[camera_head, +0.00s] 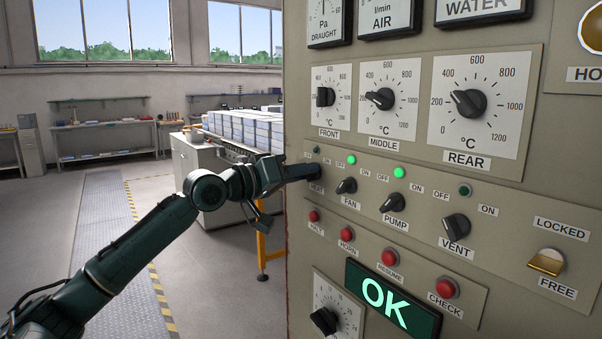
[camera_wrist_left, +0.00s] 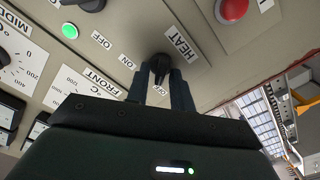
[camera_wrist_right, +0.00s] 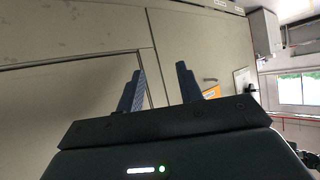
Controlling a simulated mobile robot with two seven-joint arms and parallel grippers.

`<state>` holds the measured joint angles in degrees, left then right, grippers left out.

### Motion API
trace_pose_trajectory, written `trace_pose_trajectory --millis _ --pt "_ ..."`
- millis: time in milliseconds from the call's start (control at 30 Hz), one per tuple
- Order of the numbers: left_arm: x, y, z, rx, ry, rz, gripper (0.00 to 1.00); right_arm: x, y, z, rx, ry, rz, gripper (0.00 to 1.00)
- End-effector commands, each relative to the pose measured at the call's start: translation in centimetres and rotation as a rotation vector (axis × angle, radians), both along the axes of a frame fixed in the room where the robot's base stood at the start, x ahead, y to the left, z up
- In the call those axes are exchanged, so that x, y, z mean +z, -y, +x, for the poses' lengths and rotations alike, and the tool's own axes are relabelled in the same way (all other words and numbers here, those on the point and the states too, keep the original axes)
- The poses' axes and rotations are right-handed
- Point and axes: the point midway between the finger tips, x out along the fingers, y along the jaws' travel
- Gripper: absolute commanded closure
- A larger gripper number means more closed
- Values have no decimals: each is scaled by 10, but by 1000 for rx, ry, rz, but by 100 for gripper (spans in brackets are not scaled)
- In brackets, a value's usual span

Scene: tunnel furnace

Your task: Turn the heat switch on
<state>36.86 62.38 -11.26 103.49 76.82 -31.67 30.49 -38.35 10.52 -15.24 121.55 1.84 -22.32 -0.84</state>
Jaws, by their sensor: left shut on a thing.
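The dark heat switch knob (camera_wrist_left: 160,62) sits on the panel beside the HEAT label (camera_wrist_left: 181,43) in the left wrist view. My left gripper (camera_wrist_left: 161,78) is shut on this knob, with one finger on each side. In the head view my left gripper (camera_head: 303,172) reaches the panel's left edge and hides the knob. The small lamp (camera_head: 316,150) above the heat switch looks dark. My right gripper (camera_wrist_right: 160,85) is open and empty in the right wrist view, in front of plain beige panels.
The fan knob (camera_head: 346,186) and pump knob (camera_head: 393,203) stand to the right under green lamps. The vent knob (camera_head: 456,227) is under a dark lamp. Red buttons (camera_head: 313,216) run below the switches. A conveyor with pale blocks (camera_head: 245,127) stands behind the arm.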

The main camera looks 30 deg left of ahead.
Motion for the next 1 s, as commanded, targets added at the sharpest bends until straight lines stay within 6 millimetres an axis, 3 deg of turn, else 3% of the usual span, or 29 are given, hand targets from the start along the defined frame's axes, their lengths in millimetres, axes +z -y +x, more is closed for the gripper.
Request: trace_pose_trajectory --millis 367,1000 --pt "1 1 -1 1 77 188 100 3 0 1 0 3 -1 64" --pt "1 4 -2 1 307 744 100 -1 0 -1 1 -6 -4 64"
